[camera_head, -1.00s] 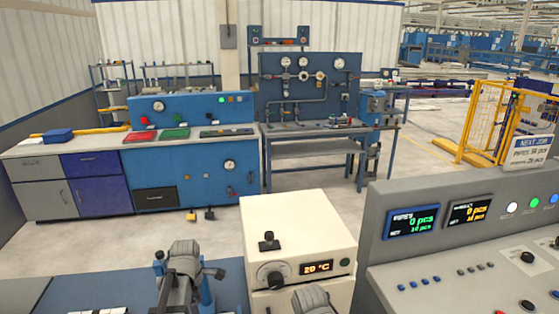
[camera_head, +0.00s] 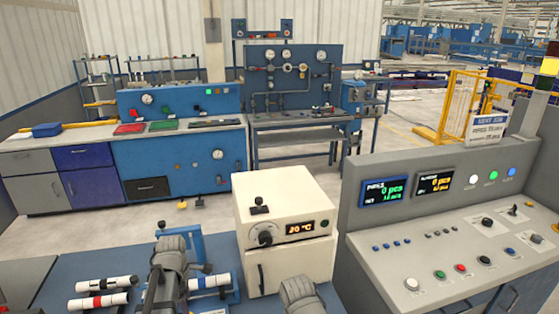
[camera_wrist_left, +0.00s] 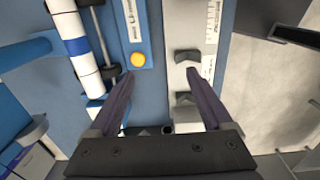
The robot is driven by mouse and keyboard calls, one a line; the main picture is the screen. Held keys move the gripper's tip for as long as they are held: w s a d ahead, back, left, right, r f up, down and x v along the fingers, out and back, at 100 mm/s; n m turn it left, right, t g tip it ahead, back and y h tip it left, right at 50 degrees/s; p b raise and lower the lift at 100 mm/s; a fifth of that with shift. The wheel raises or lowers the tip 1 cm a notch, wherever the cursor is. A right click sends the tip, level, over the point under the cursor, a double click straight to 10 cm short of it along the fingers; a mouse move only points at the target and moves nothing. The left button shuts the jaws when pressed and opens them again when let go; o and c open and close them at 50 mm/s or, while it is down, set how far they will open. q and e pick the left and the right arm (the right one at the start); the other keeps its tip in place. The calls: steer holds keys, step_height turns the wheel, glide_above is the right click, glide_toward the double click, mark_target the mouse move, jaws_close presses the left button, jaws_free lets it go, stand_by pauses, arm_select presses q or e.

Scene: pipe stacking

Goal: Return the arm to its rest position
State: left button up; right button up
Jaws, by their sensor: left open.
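In the wrist view my left gripper (camera_wrist_left: 160,98) is open, its two dark fingers apart with nothing between the tips. A white pipe with a blue band (camera_wrist_left: 78,48) lies left of the fingers and apart from them. In the head view my left arm (camera_head: 172,262) rises from the bottom edge, and its gripper cannot be made out there. My right gripper is not in view.
A cream box with a temperature display (camera_head: 285,222) stands close right of my left arm. A grey control console (camera_head: 440,245) fills the right side. In the wrist view a grey fixture with V-shaped blocks (camera_wrist_left: 184,55) lies beyond the fingers, beside a yellow button (camera_wrist_left: 138,59).

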arm_select(q)
steer(key=s+d+m, duration=0.7)
steer(key=d+m, duration=0.3)
steer(key=m, duration=0.2)
steer(key=s+d+m+y, duration=0.1)
steer(key=s+d+m, duration=0.6)
steer(key=d+m, duration=0.4)
steer(key=shift+d+m, duration=0.2)
steer(key=shift+m, duration=0.7)
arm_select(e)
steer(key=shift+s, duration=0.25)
